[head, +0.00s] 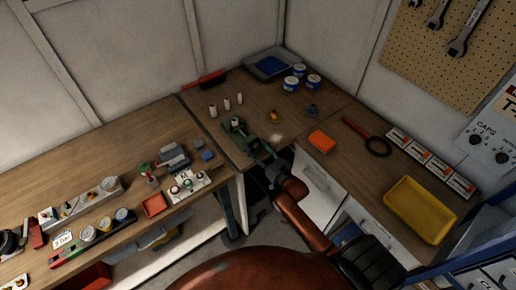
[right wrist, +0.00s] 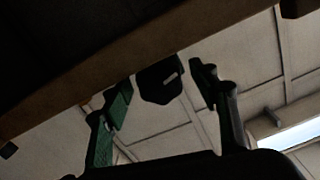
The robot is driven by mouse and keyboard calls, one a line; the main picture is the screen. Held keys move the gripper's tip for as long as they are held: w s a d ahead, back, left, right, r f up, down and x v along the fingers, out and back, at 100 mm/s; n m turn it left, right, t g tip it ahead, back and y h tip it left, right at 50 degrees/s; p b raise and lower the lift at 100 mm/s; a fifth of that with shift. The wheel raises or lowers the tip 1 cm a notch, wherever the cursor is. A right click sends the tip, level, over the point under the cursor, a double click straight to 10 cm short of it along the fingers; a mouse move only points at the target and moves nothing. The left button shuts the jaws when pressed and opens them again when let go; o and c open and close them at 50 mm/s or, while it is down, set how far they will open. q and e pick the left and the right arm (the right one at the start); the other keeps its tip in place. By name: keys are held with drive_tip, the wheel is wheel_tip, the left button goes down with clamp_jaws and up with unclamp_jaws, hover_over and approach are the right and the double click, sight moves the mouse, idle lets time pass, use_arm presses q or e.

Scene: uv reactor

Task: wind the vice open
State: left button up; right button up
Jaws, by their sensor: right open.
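The dark green vice (head: 238,134) stands at the front edge of the corner bench in the head view. My right gripper (head: 267,161) is just in front of it, below and right of its body, at the bench edge. In the right wrist view my right gripper (right wrist: 161,78) is open, its two fingers apart. A dark blunt piece (right wrist: 158,84) shows between the fingertips, below the wooden bench edge. It looks like part of the vice, but I cannot tell whether the fingers touch it. The vice's handle is too dark and small to make out. My left gripper is not in view.
White cylinders (head: 226,104), blue-and-white tins (head: 299,70) and an orange box (head: 322,141) stand on the corner bench around the vice. A magnifier with a red handle (head: 378,146) and a yellow tray (head: 419,209) lie to the right. The left bench is crowded near its front edge.

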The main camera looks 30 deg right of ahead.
drive_tip(key=shift+c, duration=0.3)
drive_tip(key=c, duration=1.1)
drive_tip(key=shift+n, duration=0.3)
drive_tip(key=n+p, duration=0.1)
drive_tip(key=n, duration=0.1)
drive_tip(key=shift+n, duration=0.3)
drive_tip(key=shift+n+p, duration=0.35)
drive_tip(key=shift+n, duration=1.05)
drive_tip(key=o, duration=1.2)
drive_tip(key=shift+c, duration=0.2)
